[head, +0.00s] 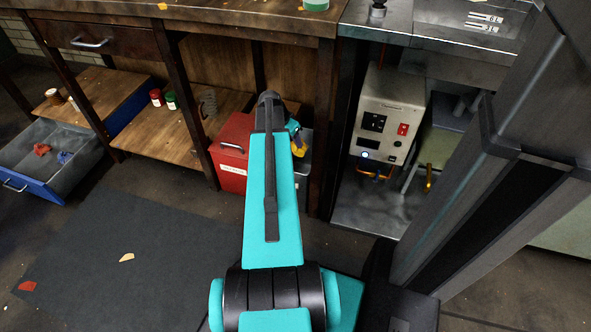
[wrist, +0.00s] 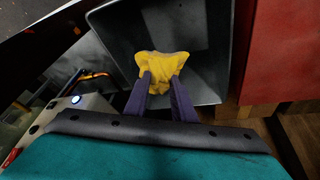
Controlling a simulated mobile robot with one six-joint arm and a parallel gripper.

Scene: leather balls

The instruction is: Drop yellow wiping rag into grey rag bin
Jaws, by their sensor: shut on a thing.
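The yellow wiping rag (wrist: 163,66) is pinched between the two purple fingertips of my gripper (wrist: 162,80) in the wrist view. It hangs over the open mouth of the grey rag bin (wrist: 213,60). The bin's inside looks dark and empty around the rag. In the head view the rag (head: 299,149) shows just right of my teal arm, beside my gripper (head: 296,138). I cannot tell how far the rag is above the bin's floor.
A red box (head: 234,150) stands directly left of the bin, and it shows at the right in the wrist view (wrist: 276,55). A dark bench leg (head: 328,130) and a beige power unit (head: 386,115) are to the right. The floor mat (head: 130,250) carries scraps.

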